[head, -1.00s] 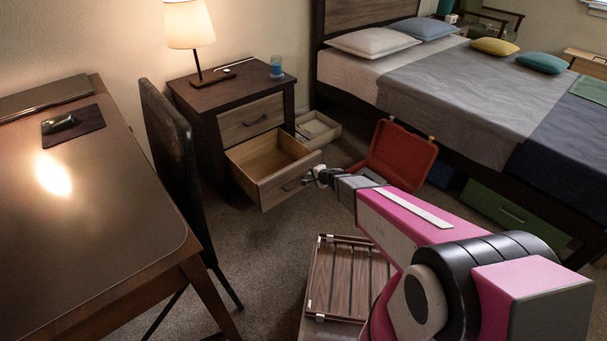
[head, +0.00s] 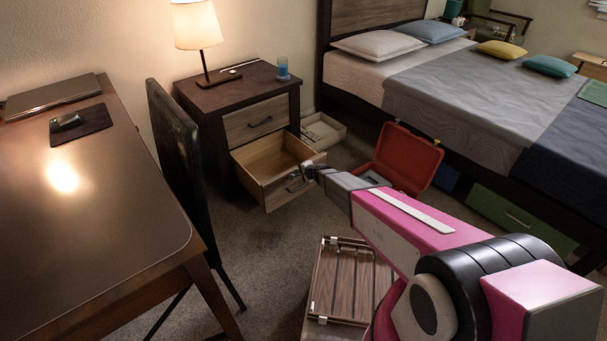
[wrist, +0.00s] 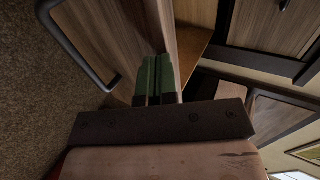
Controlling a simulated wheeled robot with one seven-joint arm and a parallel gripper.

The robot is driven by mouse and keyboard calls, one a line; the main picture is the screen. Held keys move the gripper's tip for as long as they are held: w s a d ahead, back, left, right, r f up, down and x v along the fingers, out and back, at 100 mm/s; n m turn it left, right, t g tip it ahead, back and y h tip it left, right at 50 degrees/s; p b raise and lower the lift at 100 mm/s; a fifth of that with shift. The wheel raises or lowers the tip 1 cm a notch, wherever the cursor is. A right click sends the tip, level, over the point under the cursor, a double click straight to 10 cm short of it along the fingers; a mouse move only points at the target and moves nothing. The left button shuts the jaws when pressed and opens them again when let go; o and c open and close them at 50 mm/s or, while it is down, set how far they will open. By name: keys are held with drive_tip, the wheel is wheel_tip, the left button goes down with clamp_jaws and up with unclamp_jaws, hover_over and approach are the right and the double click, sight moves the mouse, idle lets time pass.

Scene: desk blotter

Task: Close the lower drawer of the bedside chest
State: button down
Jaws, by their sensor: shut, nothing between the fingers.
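The bedside chest (head: 222,128) stands against the wall, with a dark frame and wood-grain drawer fronts. Its upper drawer (head: 255,120) is shut. Its lower drawer (head: 272,187) is pulled well out, and its empty inside shows. My gripper (head: 306,171) is at the right part of the lower drawer's front, near the dark bar handle (head: 299,185). In the wrist view, my green fingers (wrist: 153,78) are together and empty, close against the wood front (wrist: 130,35), beside the handle (wrist: 72,62). I cannot tell whether they touch it.
A black chair (head: 178,160) and desk (head: 90,200) stand left of the drawer. An open red case (head: 405,160) and a pale tray (head: 325,131) lie to its right. A slatted wooden object (head: 345,285) lies on the floor in front. A lit lamp (head: 196,25) stands on the chest.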

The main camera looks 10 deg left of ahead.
drive_tip(key=w+a, duration=2.2)
drive_tip(key=a, duration=0.3)
drive_tip(key=shift+a, duration=0.3)
drive_tip(key=shift+a, duration=0.15)
drive_tip(key=s+d+r+n+g+h, duration=0.2)
drive_tip(key=s+d+r, duration=0.6)
drive_tip(key=s+d, duration=0.9)
drive_tip(key=s+d+r+n+g+h, duration=0.3)
drive_tip(key=s+d+r, duration=0.4)
drive_tip(key=s+d, duration=1)
drive_tip(key=s+d+r+n+g+h, duration=0.2)
drive_tip(key=s+d+r, duration=0.6)
drive_tip(key=s+d, duration=0.9)
drive_tip(key=d+n+h, duration=0.1)
drive_tip(key=d+h, duration=0.1)
drive_tip(key=d, duration=1.3)
drive_tip(key=shift+d+r+g, duration=0.3)
drive_tip(key=shift+d+g, duration=0.1)
